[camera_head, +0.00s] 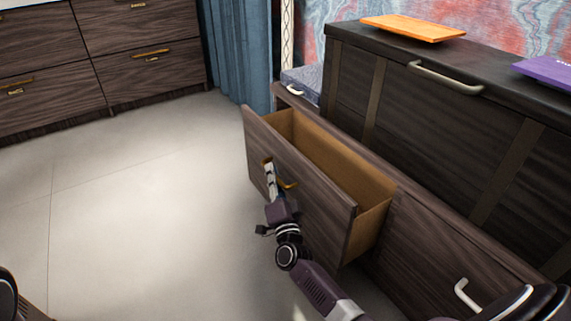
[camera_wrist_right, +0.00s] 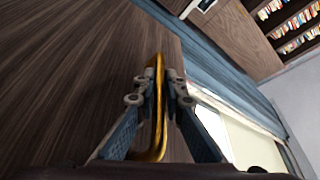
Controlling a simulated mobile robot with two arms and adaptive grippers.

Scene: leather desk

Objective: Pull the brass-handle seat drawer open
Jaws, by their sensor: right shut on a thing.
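The seat drawer (camera_head: 310,205) with the brass handle stands well out of the dark wood seat base in the head view, and its light brown inside shows. The brass handle (camera_wrist_right: 155,110) runs between the fingers of my right gripper (camera_wrist_right: 155,82) in the right wrist view. My right gripper is shut on this handle; in the head view the gripper (camera_head: 268,165) is at the drawer's front panel, partly covering the handle (camera_head: 287,184). My left gripper is not in view; only a dark part of mine shows at the bottom left edge of the head view.
A large dark chest (camera_head: 430,110) stands behind the drawer, with an orange board (camera_head: 413,28) and a purple item (camera_head: 550,70) on top. A silver-handled front (camera_head: 430,250) is to the right. Cabinets (camera_head: 100,60) stand at the back left. The floor (camera_head: 150,200) left of the drawer is clear.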

